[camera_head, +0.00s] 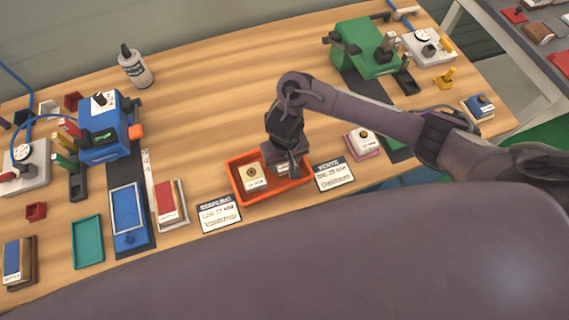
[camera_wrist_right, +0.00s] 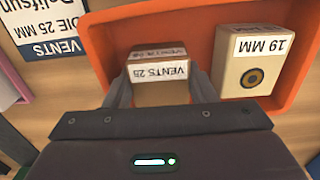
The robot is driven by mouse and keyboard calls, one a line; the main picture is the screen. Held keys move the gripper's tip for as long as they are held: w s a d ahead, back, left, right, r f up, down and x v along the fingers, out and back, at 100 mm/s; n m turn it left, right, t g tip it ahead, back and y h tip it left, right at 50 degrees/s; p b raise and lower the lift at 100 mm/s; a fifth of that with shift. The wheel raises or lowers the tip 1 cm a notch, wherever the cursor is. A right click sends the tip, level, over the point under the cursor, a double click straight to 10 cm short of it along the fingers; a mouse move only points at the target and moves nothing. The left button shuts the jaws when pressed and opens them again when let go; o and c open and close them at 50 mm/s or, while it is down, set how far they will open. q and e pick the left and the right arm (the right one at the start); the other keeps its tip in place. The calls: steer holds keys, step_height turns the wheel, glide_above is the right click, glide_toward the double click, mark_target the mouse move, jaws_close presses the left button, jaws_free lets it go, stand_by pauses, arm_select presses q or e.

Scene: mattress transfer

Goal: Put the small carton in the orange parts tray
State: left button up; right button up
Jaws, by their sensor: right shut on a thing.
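The orange parts tray (camera_head: 275,196) lies near the front middle of the table, and its wall also shows in the right wrist view (camera_wrist_right: 106,32). My right gripper (camera_head: 287,167) is over the tray's right half, pointing down. It is shut on a small carton (camera_wrist_right: 157,66) with a white label reading "VENTS 28", between the fingers in the right wrist view. The carton is within the tray's outline; I cannot tell if it touches the floor. A beige block (camera_head: 254,176) with a dark round mark and a "19 MM" label sits in the tray's left half. My left gripper is not in view.
Label cards lie left (camera_head: 218,213) and right (camera_head: 334,175) of the tray. A blue machine (camera_head: 104,133) stands at the left, a green machine (camera_head: 366,48) at the back right. The table behind the tray is clear.

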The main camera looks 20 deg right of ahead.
steer(key=shift+f, duration=0.15)
steer(key=o, duration=0.6)
steer(key=shift+o, duration=0.8)
step_height(320, 180, up, 12)
steer(key=p, duration=0.8)
